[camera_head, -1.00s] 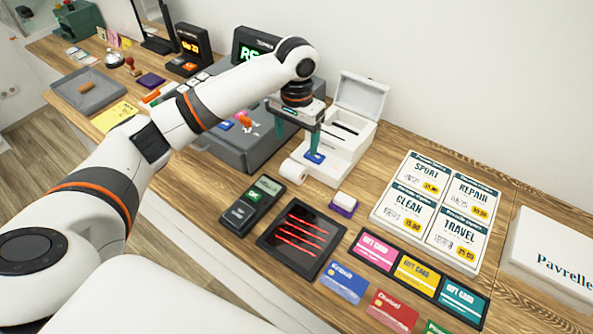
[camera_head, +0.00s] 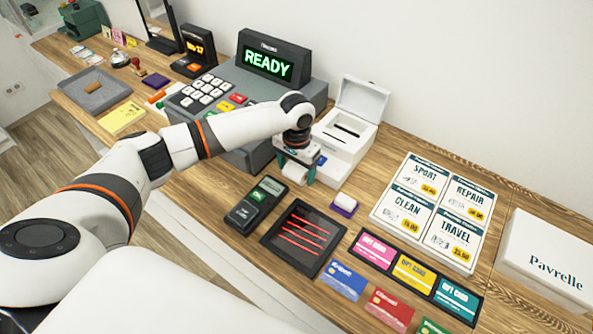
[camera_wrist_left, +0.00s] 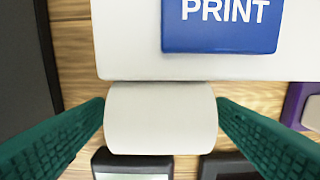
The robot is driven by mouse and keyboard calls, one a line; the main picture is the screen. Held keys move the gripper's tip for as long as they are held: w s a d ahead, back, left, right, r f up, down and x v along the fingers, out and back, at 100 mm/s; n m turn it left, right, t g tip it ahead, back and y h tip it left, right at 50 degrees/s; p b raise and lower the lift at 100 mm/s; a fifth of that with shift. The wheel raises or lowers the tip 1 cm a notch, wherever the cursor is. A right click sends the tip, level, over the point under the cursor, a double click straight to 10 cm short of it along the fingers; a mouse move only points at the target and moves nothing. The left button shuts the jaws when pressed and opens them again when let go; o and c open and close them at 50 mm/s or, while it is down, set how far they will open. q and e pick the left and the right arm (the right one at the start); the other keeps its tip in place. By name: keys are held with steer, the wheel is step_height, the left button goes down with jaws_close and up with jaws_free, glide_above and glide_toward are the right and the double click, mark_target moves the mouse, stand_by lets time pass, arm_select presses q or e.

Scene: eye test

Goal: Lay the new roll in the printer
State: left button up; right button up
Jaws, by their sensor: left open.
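The white paper roll (camera_head: 293,171) lies on the counter in front of the printer. The white printer (camera_head: 345,150) has its lid (camera_head: 364,98) raised and its bay open. My left gripper (camera_head: 296,174) is down at the roll with its green fingers open, one on each side. In the left wrist view the roll (camera_wrist_left: 160,118) sits between the two fingers, close to both; whether they touch it I cannot tell. The printer's front edge and blue PRINT button (camera_wrist_left: 220,25) are just beyond it. My right gripper is not in view.
The card terminal (camera_head: 257,204), the black pad with red lines (camera_head: 303,238) and a purple-and-white block (camera_head: 344,204) are close around the roll. The register (camera_head: 228,90) stands left of the printer. Price cards (camera_head: 430,212) lie to the right.

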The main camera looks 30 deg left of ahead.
arm_select(q)
steer(key=shift+c, duration=0.4)
steer(key=shift+r, duration=0.1)
steer(key=c, duration=1.1)
